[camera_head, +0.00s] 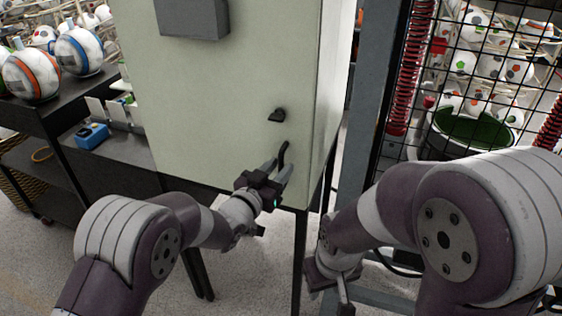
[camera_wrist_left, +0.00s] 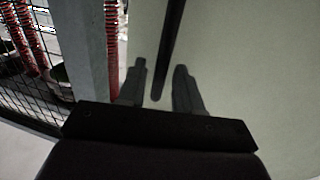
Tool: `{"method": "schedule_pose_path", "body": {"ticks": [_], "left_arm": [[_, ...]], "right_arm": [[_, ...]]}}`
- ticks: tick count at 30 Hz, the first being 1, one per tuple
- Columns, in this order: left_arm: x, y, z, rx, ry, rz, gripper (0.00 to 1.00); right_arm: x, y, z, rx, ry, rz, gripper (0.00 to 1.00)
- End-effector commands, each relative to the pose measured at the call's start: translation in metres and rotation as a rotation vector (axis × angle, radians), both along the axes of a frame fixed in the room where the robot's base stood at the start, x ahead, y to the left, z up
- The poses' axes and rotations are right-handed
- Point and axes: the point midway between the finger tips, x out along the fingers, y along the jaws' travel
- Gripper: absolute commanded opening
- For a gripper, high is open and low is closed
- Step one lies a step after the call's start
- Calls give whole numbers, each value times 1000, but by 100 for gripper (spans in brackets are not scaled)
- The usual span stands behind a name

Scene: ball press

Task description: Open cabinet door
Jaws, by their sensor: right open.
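The pale green cabinet (camera_head: 215,110) stands in the middle of the head view, and its front door looks closed. A dark curved handle (camera_head: 283,152) sits low at the front's right side. My left gripper (camera_head: 278,168) is at the handle with its fingers apart. In the left wrist view the dark handle bar (camera_wrist_left: 170,50) runs between the two fingers of my left gripper (camera_wrist_left: 160,88), with a gap on each side. My right gripper (camera_head: 335,290) is low, right of the cabinet, and away from the handle; its fingers are only partly visible.
A black knob (camera_head: 277,115) sits above the handle. A grey post (camera_head: 372,110) and wire mesh (camera_head: 465,60) stand close on the right. A dark shelf (camera_head: 60,105) with balls and a blue item (camera_head: 91,135) is on the left. Floor shows below the cabinet.

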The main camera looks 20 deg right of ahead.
Motion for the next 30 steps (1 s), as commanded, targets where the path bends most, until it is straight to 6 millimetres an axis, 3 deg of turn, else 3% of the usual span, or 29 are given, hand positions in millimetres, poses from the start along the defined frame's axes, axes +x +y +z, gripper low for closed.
{"method": "schedule_pose_path", "body": {"ticks": [6, 14, 17, 30], "left_arm": [[12, -11, 0, -1, 1, 1, 34], [13, -12, -1, 1, 1, 2, 34], [13, -12, 0, 1, 1, 2, 2], [4, -6, 0, 2, 1, -19, 0]], "right_arm": [[0, 0, 4, 0, 0, 0, 43], [0, 0, 4, 0, 0, 0, 43], [0, 0, 4, 0, 0, 0, 43], [0, 0, 4, 0, 0, 0, 43]]}}
